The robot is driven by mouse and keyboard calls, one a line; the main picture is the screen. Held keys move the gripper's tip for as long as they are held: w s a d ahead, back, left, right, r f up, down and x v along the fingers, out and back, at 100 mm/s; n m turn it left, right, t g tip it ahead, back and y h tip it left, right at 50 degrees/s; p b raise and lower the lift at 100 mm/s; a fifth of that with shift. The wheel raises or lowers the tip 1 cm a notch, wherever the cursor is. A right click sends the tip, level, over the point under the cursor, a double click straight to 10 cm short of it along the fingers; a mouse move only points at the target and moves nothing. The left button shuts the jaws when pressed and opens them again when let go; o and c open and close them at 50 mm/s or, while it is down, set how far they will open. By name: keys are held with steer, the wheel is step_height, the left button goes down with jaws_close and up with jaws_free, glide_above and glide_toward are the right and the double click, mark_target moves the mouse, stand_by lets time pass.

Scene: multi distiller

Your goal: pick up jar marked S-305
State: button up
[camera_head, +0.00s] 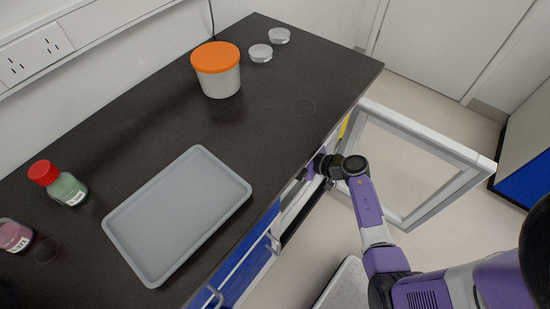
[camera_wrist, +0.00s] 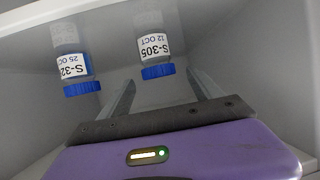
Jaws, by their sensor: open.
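The jar marked S-305 (camera_wrist: 152,43) is in the wrist view, clear with a blue cap and a white label reading "S-305 12 OCT". It appears upside down in this view. My gripper (camera_wrist: 161,79) is open, its two fingers pointing toward this jar, one on each side of its cap in the picture. I see no contact. A second blue-capped jar (camera_wrist: 70,65), with a label starting "S-32" and "25 OCT", is to the left, outside the fingers. In the head view my arm reaches to the front of the bench, and the gripper end is hidden there.
Pale walls (camera_wrist: 245,45) enclose the jars closely. A framed door (camera_head: 445,150) stands open beside my arm. The dark bench (camera_head: 130,130) holds a grey tray (camera_head: 113,222), an orange-lidded tub (camera_head: 220,82), a red-capped bottle (camera_head: 68,190), a pink jar (camera_head: 14,236) and two small dishes.

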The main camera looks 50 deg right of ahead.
steer(key=b+x, duration=0.1)
steer(key=x, duration=0.3)
steer(key=shift+f, duration=0.3)
steer(key=shift+r, duration=0.1)
steer(key=c, duration=1.5)
steer(key=shift+r, duration=0.1)
